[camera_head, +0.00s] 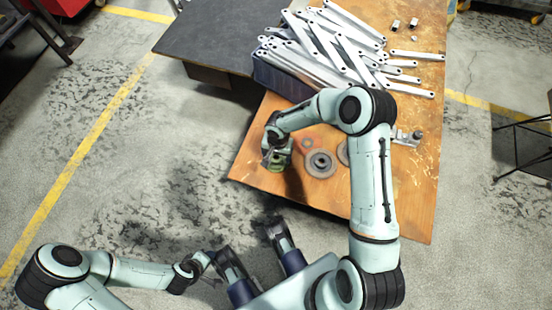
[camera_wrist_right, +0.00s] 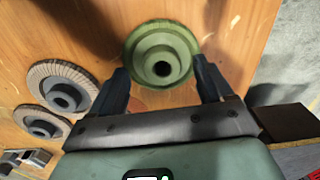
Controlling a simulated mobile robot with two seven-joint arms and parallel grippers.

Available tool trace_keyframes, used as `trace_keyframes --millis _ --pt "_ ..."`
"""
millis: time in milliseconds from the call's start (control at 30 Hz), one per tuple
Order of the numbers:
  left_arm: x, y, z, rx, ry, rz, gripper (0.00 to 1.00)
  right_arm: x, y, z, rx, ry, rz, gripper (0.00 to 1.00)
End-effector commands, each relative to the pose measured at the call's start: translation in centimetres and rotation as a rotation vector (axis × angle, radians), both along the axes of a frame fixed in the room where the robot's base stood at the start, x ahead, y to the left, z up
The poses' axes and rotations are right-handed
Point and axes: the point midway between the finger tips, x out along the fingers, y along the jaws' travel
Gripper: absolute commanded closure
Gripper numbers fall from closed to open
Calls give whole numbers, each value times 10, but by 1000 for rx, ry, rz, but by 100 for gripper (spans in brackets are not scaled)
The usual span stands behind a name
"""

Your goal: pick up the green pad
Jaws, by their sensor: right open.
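The green pad (camera_wrist_right: 147,50) is a round green disc with a raised hub and a hole at its centre. It lies on the wooden table top in the right wrist view. My right gripper (camera_wrist_right: 162,75) is open above the pad, with one finger over each side of it. I cannot tell whether the fingers touch it. In the head view my right gripper (camera_head: 275,157) is over the left front part of the table and largely hides the pad. My left gripper (camera_head: 207,268) is low at the left, away from the table, and its fingers are too small to read.
Two grey-brown discs (camera_wrist_right: 62,87) (camera_wrist_right: 42,121) lie left of the pad in the wrist view. A pile of galvanized brackets (camera_head: 325,50) covers the back of the wooden table (camera_head: 410,185). A dark table (camera_head: 205,40) stands at the back left. Small metal parts (camera_head: 408,137) lie at the right.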

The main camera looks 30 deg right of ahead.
Motion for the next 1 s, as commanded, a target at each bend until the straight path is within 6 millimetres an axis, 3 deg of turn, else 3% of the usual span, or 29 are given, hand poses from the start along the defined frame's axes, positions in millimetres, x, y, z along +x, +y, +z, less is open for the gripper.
trace_keyframes --millis 133,400,600,1000 --pt "7 4 -6 8 -18 8 57 1 1 -18 1 0 0 20" --pt "8 4 -6 10 -22 9 57 1 1 -19 1 -1 0 20" --pt "8 4 -6 10 -21 9 57 1 1 -19 1 -1 0 82" --pt "6 3 -4 7 -15 6 57 1 1 -12 0 -3 0 83"
